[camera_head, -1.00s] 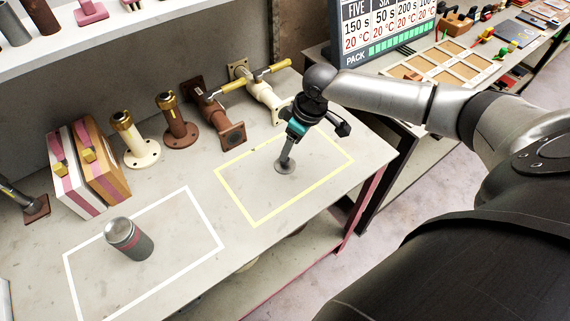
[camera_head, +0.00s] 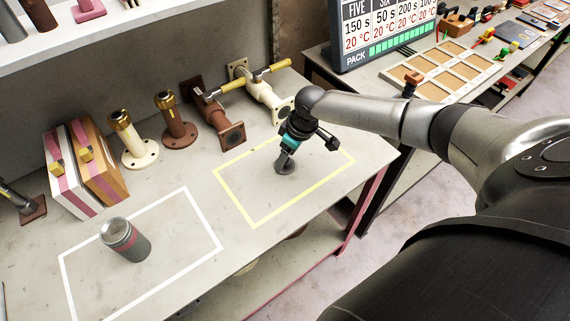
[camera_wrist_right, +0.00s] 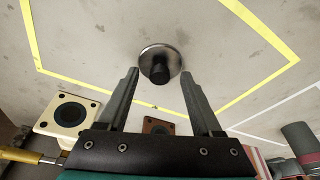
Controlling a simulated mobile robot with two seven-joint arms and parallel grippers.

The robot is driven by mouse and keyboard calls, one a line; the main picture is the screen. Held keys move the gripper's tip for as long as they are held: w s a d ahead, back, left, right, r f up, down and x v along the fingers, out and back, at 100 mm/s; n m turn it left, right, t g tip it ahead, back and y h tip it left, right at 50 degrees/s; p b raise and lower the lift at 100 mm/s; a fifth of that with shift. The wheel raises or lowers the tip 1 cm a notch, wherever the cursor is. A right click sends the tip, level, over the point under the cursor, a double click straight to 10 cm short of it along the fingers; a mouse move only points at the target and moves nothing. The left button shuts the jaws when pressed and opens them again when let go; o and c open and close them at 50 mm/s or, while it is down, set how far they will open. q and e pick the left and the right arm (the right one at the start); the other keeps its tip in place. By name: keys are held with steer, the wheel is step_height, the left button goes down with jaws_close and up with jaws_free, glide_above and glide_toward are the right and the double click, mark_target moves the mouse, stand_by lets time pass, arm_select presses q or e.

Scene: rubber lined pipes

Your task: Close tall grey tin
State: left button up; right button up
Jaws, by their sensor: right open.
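The tall grey tin (camera_head: 137,246) stands upright inside the white outline on the bench; it has a dull red band and a silvery rim. It also shows at the right edge of the right wrist view (camera_wrist_right: 299,142). A round metal lid (camera_wrist_right: 160,60) with a dark knob lies inside the yellow outline, apart from the tin, and also shows in the head view (camera_head: 285,168). My right gripper (camera_wrist_right: 160,74) is open above the lid, its fingertips to either side of the knob in the picture. Contact cannot be told. My left gripper is not in view.
Behind the outlines stand a white-and-pink box and an orange box (camera_head: 103,172), a cream flanged pipe (camera_head: 133,145), a brown one (camera_head: 177,128) and pipes with yellow handles (camera_head: 243,85). A shelf (camera_head: 110,40) overhangs the back. The bench between the outlines is clear.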

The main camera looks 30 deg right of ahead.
steer(key=shift+f, duration=0.2)
jaws_close()
stand_by(0.6)
